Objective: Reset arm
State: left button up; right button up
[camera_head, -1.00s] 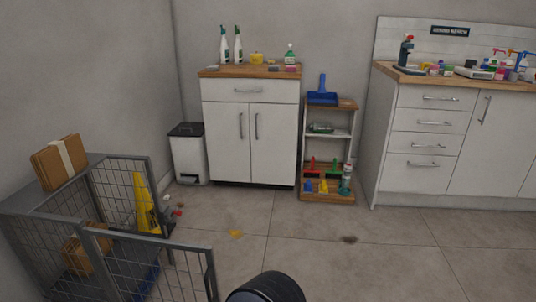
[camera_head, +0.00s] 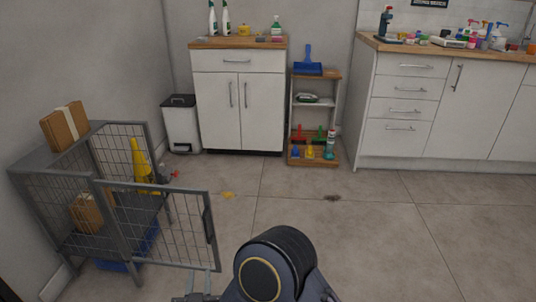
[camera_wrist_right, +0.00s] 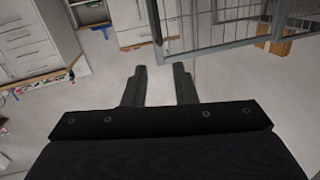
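The task names only an arm. My right arm shows as a dark rounded joint (camera_head: 271,268) at the bottom middle of the head view. The tips of my right gripper (camera_head: 198,283) show low in that view, just left of the joint. In the right wrist view, the two dark fingers of my right gripper (camera_wrist_right: 160,75) stand apart with nothing between them but the floor beyond. My left arm and left gripper are not in view.
A wire cage cart (camera_head: 105,180) with its mesh door (camera_head: 165,228) swung out stands at left, close to my right gripper. A white bin (camera_head: 181,130), a cabinet (camera_head: 238,110), a small shelf (camera_head: 298,118) and a counter (camera_head: 400,130) line the back wall. The right floor is clear.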

jog(key=w+d+r+g+y, duration=0.2)
jog(key=w+d+r, duration=0.1)
jog(key=w+r, duration=0.35)
jog(key=s+d+r+g+y, duration=0.1)
jog(key=d+r+g, duration=0.1)
jog(key=d+r, duration=0.45)
jog(key=s+d+r+g+y, duration=0.1)
jog(key=d+r, duration=0.3)
jog(key=d, duration=0.5)
jog(key=s+d+f+m+g+h, duration=0.1)
jog(key=s+d+f+g, duration=0.2)
jog(key=s+d, duration=0.75)
jog(key=s+d+f+m+g+h, duration=0.25)
jog(key=s+d, duration=0.55)
jog(key=s, duration=0.5)
notch_tip(320, 180, up, 35)
jog(key=n+g+p, duration=0.1)
jog(key=p, duration=3.4)
jog(key=shift+s+d+y, duration=0.15)
jog(key=shift+d+y, duration=0.05)
jog(key=shift+y, duration=0.25)
